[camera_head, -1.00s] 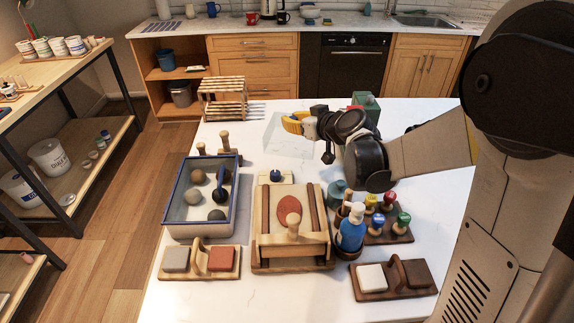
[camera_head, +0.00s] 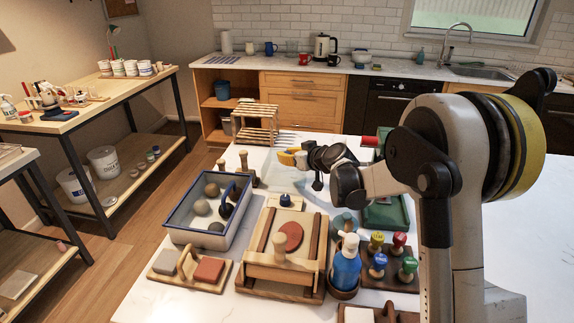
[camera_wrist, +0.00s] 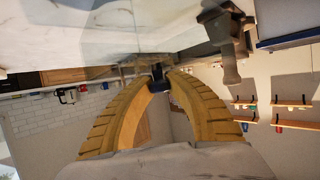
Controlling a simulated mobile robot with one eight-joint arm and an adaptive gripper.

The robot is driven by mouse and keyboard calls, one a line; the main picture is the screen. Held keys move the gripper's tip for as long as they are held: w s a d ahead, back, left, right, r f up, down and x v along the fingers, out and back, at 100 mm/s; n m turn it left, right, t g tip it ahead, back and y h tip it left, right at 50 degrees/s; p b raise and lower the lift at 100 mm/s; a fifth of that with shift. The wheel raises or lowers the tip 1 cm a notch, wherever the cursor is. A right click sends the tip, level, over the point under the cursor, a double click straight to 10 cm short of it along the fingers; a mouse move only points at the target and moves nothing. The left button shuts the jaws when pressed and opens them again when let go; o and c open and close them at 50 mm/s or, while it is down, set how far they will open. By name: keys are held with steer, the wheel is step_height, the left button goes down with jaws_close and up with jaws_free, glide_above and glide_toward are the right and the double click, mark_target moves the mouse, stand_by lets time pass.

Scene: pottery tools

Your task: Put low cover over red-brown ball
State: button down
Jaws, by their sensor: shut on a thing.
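My gripper (camera_head: 288,158) is out over the far part of the white table, left of its arm. In the wrist view its yellow fingers (camera_wrist: 160,87) close on a small dark blue knob (camera_wrist: 158,74). The knob seems to belong to a faint, clear low cover, whose edges I can barely make out. I cannot tell whether the cover touches the table. I cannot pick out a red-brown ball for certain. The blue-rimmed tray (camera_head: 176,225) holds several grey-brown balls, and a red-brown oval piece (camera_head: 290,236) lies on the wooden press.
A wooden rack (camera_head: 256,124) stands behind my gripper. A small block with a blue knob (camera_head: 286,200) sits behind the press. A blue bottle (camera_head: 346,266), coloured stamps (camera_head: 377,262) and a green box (camera_head: 386,213) crowd the right side. A two-block holder (camera_head: 187,270) stands in front.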

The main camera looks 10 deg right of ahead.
step_height(320, 180, down, 2)
steer(key=shift+r, duration=0.1)
steer(key=c, duration=1.4)
jaws_free()
steer(key=shift+o, duration=0.2)
